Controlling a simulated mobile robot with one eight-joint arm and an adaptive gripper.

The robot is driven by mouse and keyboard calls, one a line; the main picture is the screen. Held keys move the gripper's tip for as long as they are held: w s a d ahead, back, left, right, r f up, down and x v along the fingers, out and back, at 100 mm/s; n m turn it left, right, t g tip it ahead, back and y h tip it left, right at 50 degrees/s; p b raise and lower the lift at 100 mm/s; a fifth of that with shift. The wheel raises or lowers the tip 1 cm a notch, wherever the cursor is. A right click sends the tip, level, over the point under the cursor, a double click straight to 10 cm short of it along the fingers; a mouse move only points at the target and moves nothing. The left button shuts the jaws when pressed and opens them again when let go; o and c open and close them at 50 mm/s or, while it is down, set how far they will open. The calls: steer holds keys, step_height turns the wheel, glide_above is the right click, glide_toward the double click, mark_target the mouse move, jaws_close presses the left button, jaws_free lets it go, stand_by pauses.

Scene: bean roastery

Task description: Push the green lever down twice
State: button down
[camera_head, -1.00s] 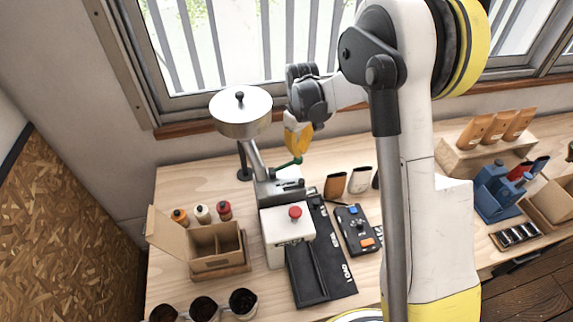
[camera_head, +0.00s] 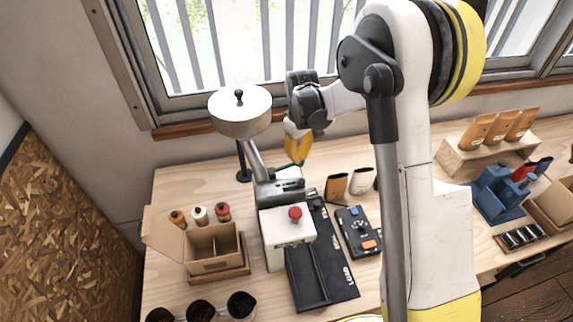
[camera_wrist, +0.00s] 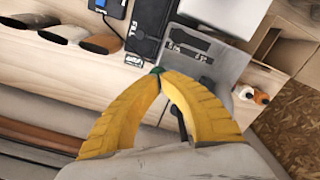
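The green lever (camera_head: 290,164) sticks out from the side of the grey and white machine (camera_head: 288,222), below its round hopper (camera_head: 240,115). My gripper (camera_head: 298,161) has yellow fingers pointing down, with their tips at the lever's outer end. In the wrist view the two fingers of my gripper (camera_wrist: 157,71) arch together and their tips meet. A small bit of the green lever (camera_wrist: 154,72) shows right at the tips. The fingertips hide most of the lever there, and I cannot tell how hard they touch it.
A black tray (camera_head: 335,268) and a control box (camera_head: 358,232) stand right of the machine. An open divided box (camera_head: 215,265) and several small bottles (camera_head: 200,215) are on the left. Pouches (camera_head: 335,187) stand behind the control box. The window is close behind my arm.

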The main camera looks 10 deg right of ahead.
steer(key=shift+f+b, duration=0.85)
steer(key=shift+f, duration=0.25)
steer(key=shift+r, duration=0.1)
steer(key=shift+r+p, duration=1.35)
steer(key=shift+r, duration=1.65)
steer(key=shift+s+b, duration=0.15)
steer(key=shift+b, duration=0.2)
